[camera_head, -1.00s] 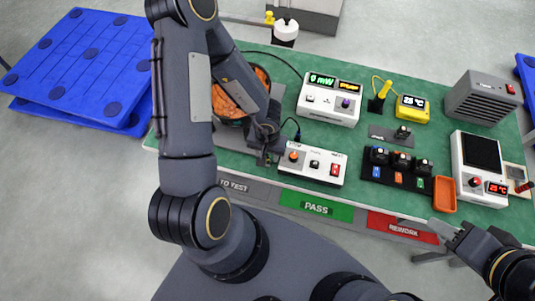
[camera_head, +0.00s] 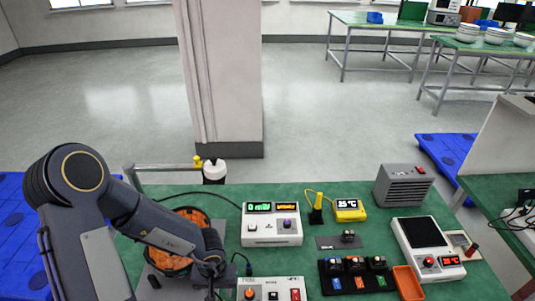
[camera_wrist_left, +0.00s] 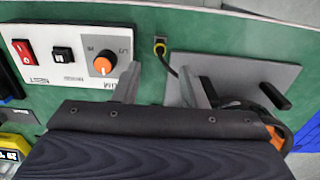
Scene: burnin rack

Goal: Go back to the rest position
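My left gripper (camera_wrist_left: 168,88) shows in the left wrist view with its two fingers spread apart and nothing between them. It is above the green bench, between the white control box (camera_wrist_left: 75,58) with the orange knob and a grey plate (camera_wrist_left: 235,78). In the head view my left arm comes in from the left, and its gripper (camera_head: 208,268) is beside the orange-filled round pot (camera_head: 180,262), left of the control box (camera_head: 272,290). Its fingers are small there. My right gripper is outside both views.
The green bench (camera_head: 330,220) holds a white meter (camera_head: 271,224), a yellow thermometer (camera_head: 349,210), a black rack of modules (camera_head: 353,277), an orange tray (camera_head: 408,284), a white heater unit (camera_head: 426,248) and a grey fan box (camera_head: 402,186). A pillar (camera_head: 222,80) stands behind.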

